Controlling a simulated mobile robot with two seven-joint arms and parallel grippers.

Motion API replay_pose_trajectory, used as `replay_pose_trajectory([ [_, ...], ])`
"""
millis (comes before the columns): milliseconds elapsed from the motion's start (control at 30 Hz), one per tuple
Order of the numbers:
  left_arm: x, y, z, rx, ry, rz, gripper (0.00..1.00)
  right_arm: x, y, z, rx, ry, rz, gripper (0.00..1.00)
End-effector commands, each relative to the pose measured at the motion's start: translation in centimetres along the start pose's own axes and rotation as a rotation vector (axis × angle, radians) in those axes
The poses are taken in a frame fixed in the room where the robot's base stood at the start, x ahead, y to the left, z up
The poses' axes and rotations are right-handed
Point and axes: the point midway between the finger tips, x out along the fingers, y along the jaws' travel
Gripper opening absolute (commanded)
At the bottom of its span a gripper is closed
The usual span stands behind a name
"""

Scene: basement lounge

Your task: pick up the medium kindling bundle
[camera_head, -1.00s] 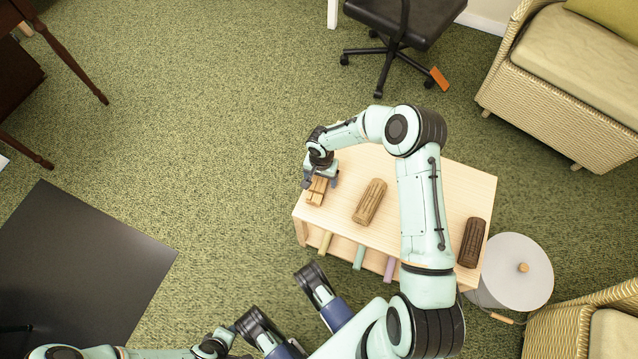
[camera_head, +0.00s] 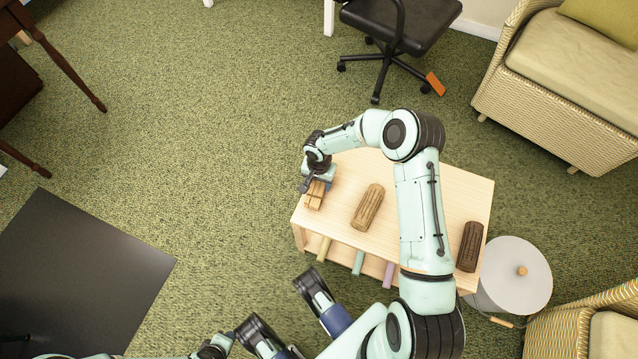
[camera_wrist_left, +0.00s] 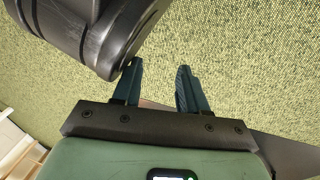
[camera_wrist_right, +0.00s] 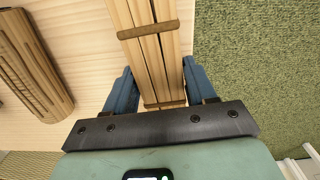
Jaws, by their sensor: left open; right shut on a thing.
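Three kindling bundles are on the small wooden table (camera_head: 385,215). The lightest bundle (camera_head: 315,195) is at the table's left end, with pale sticks and brown bands. My right gripper (camera_head: 318,180) is shut on it; in the right wrist view the bundle (camera_wrist_right: 152,60) lies between the two blue fingers (camera_wrist_right: 155,90). I cannot tell whether it is clear of the tabletop. A mid-brown bundle (camera_head: 368,207) lies tilted in the middle of the table, and it also shows in the right wrist view (camera_wrist_right: 30,65). A dark brown bundle (camera_head: 470,246) lies at the right end. My left gripper (camera_wrist_left: 160,75) is open and empty above the carpet.
A round grey-lidded bin (camera_head: 520,285) stands right of the table. Coloured bars (camera_head: 358,262) stick out below the tabletop. A black office chair (camera_head: 395,30) and a wicker armchair (camera_head: 560,80) stand behind. A dark mat (camera_head: 80,275) lies at left; the carpet between is free.

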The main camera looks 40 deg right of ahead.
Motion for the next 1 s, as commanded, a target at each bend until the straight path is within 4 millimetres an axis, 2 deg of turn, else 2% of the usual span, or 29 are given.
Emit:
replay_pose_trajectory([
  [167, -1.7, 1.5, -1.8, 0.015, 0.060, 0.026, 0.43, -4.1, -0.1, -0.1, -0.001, 0.005, -0.003, 0.21],
  [300, -3.4, 3.0, -3.2, 0.029, 0.110, 0.053, 0.43, -8.3, -0.1, -0.1, 0.000, 0.006, -0.004, 0.21],
  [433, -4.3, 3.1, -1.1, 0.033, 0.048, 0.052, 0.43, -12.1, -0.1, -0.1, -0.001, 0.005, -0.004, 0.21],
  [600, -5.2, 3.4, 0.4, 0.037, 0.005, 0.053, 0.43, -15.8, -0.1, 0.0, 0.000, 0.003, -0.003, 0.21],
  [800, -5.8, 3.5, 1.4, 0.040, -0.025, 0.054, 0.43, -18.0, 0.0, 0.0, 0.000, 0.001, -0.001, 0.21],
  [1000, -5.9, 3.5, 1.6, 0.041, -0.031, 0.054, 0.43, -18.5, 0.0, 0.0, -0.001, -0.001, 0.000, 0.21],
])
